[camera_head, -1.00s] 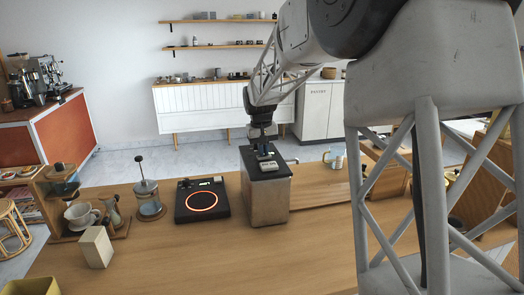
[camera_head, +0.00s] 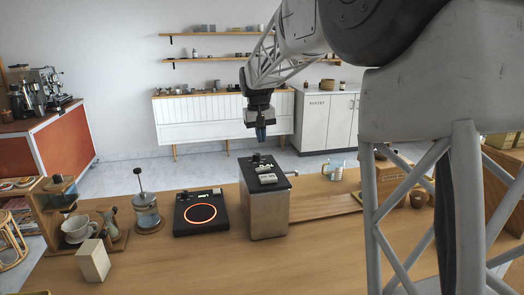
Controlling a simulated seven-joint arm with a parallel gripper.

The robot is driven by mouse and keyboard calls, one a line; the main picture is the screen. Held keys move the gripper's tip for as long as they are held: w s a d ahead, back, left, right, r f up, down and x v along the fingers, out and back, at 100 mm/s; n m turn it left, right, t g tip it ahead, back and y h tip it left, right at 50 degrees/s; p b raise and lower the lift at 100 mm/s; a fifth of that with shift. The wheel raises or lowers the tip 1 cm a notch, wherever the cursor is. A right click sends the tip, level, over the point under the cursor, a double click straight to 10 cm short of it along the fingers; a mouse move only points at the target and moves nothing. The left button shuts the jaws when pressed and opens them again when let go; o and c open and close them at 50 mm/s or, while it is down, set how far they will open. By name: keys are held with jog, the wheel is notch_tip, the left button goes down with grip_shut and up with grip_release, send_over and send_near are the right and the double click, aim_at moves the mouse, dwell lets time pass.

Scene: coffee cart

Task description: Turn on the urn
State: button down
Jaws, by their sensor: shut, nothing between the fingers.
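A boxy metal unit with a dark top, which I take to be the urn (camera_head: 266,212), stands on the wooden counter near the middle of the head view. On its top are a small dark knob-like part (camera_head: 256,158) and pale switch-like pieces (camera_head: 268,179). Whether a switch is on or off is too small to tell. My gripper (camera_head: 261,138) points down, shut and empty, above the back of the urn's top, with a gap visible between them.
Left of the urn lies a black hot plate (camera_head: 182,222) with a glowing orange ring. A French press (camera_head: 146,210) and a dripper stand (camera_head: 60,200) are further left. A pale block (camera_head: 93,260) stands in front. The counter front (camera_head: 200,270) is clear.

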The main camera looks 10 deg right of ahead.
jog(key=shift+a+r, duration=0.15)
jog(key=shift+r, duration=2.05)
jog(key=shift+s, duration=0.1)
jog(key=s+f+t, duration=0.1)
jog(key=s+f, duration=0.1)
jog(key=s, duration=2.2)
jog(key=s+f, duration=0.5)
jog(key=s, duration=0.7)
jog(key=s+a+f+t, duration=0.1)
jog(key=s+f, duration=0.5)
jog(key=s, duration=0.6)
jog(key=shift+a+t+y, duration=0.3)
jog(key=shift+s+f, duration=0.1)
